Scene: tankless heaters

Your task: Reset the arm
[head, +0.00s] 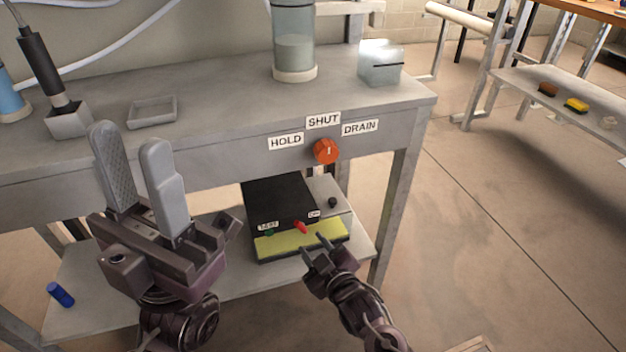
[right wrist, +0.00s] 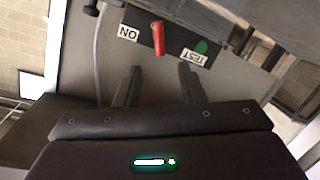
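My left gripper (head: 129,140) is raised in front of the bench at the left, its two grey fingers apart with nothing between them. My right gripper (head: 315,246) is low, in front of the box on the lower shelf. In the right wrist view its dark fingers (right wrist: 158,75) are apart and empty, pointing toward a red lever (right wrist: 157,38) between the ON and TEST labels. The red lever (head: 300,226) also shows in the head view, just beyond the right fingertips. I see no contact with it. A green spot (right wrist: 201,47) is beside the TEST label.
The black-topped box (head: 280,200) has a yellow-green front strip. Above it, an orange knob (head: 326,151) sits under HOLD, SHUT and DRAIN labels, pointer toward SHUT. The bench holds a glass cylinder (head: 294,40), a clear block (head: 381,64) and a shallow tray (head: 152,112).

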